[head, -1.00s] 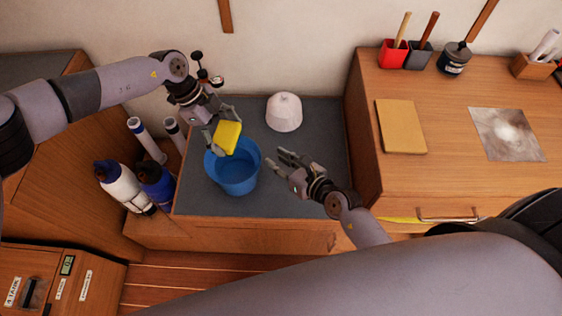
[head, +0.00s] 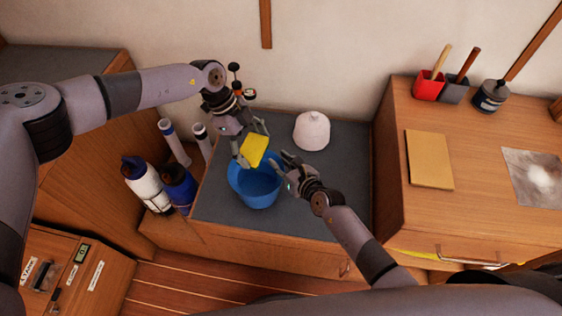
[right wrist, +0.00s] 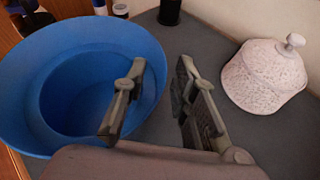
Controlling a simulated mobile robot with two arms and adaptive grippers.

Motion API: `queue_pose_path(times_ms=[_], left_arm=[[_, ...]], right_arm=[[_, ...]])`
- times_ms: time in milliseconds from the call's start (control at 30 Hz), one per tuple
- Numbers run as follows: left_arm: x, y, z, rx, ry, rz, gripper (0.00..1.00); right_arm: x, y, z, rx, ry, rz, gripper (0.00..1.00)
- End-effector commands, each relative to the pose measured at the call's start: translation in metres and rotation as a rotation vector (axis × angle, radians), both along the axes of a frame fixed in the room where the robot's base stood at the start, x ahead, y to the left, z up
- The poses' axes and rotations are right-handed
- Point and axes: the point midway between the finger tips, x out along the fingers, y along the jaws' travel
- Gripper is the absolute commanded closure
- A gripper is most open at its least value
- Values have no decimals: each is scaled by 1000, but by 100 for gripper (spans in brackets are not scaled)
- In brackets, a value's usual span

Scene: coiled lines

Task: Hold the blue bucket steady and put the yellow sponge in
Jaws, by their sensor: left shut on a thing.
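The blue bucket (head: 258,193) stands upright on the dark grey top of a low cabinet; its open mouth also shows in the right wrist view (right wrist: 28,80). My left gripper (head: 253,147) is shut on the yellow sponge (head: 254,152) and holds it above the far part of the bucket's mouth. My right gripper (head: 284,171) is open and empty at the bucket's right rim. In the right wrist view, one finger (right wrist: 160,108) overlaps the bucket and the other is outside it, over the grey top. I cannot tell whether either finger touches the rim.
A whitish knobbed dome (head: 312,131) stands behind and right of the bucket. White (head: 149,188) and blue (head: 179,186) bottles and two tubes stand to its left. A higher wooden cabinet (head: 391,170) rises on the right, with a tan pad (head: 429,160) on top.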

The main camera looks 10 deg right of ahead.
Motion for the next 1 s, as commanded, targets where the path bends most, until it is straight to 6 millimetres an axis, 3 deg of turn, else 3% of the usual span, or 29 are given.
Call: queue_pose_path(times_ms=[267, 667, 1000], left_arm=[[0, 0, 0, 0, 0, 0, 48], [0, 0, 0, 0, 0, 0, 48], [0, 0, 0, 0, 0, 0, 48]], right_arm=[[1, 1, -1, 0, 1, 0, 74], [0, 0, -1, 0, 1, 0, 100], [0, 0, -1, 0, 1, 0, 100]])
